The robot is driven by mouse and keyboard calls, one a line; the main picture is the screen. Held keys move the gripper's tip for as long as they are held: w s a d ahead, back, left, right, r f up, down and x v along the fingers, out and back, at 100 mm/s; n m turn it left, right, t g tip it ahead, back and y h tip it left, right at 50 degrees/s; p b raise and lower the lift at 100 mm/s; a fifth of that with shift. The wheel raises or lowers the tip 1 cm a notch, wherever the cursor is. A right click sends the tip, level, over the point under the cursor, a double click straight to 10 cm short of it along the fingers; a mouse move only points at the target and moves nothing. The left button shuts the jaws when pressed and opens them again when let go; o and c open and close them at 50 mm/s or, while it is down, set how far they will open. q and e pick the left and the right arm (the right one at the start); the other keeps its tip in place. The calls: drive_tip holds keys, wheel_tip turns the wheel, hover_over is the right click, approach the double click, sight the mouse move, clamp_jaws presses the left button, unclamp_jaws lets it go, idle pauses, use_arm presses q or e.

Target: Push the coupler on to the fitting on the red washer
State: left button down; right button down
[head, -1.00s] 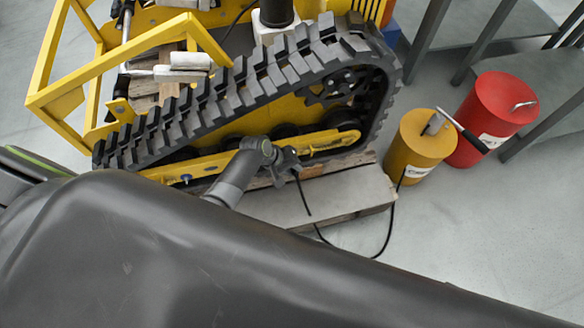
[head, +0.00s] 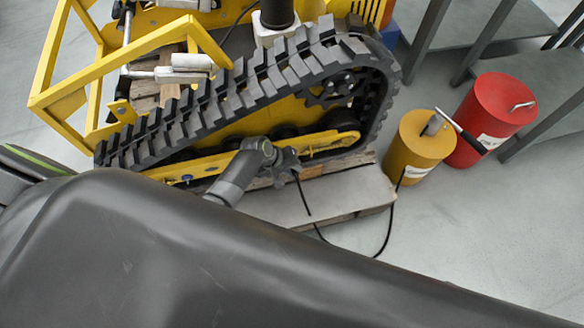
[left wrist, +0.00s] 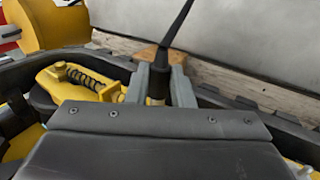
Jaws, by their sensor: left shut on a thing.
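My left gripper (head: 288,162) is in front of the lower side of the tracked carrier (head: 215,112), near the yellow track beam. In the left wrist view its two grey fingers (left wrist: 157,84) are shut on the dark coupler (left wrist: 157,92), which lies mostly hidden between them. A black hose (left wrist: 178,28) runs from the coupler; in the head view the hose (head: 304,198) hangs down from the gripper. I cannot make out the fitting or the red washer in either view. My right gripper is not in view.
A yellow canister (head: 420,150) and a red canister (head: 492,115) stand to the right, with a hose loop reaching the yellow one. Grey table legs are behind them. A yellow spring tensioner (left wrist: 85,80) is beside the fingers.

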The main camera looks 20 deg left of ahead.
use_arm(q)
drive_tip(key=shift+w+a, duration=0.2)
drive_tip(key=shift+w, duration=0.1)
drive_tip(key=c, duration=1.2)
unclamp_jaws()
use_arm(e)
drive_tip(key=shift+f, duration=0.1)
use_arm(q)
drive_tip(key=shift+p+v, duration=2.65)
drive_tip(key=shift+v, duration=3.35)
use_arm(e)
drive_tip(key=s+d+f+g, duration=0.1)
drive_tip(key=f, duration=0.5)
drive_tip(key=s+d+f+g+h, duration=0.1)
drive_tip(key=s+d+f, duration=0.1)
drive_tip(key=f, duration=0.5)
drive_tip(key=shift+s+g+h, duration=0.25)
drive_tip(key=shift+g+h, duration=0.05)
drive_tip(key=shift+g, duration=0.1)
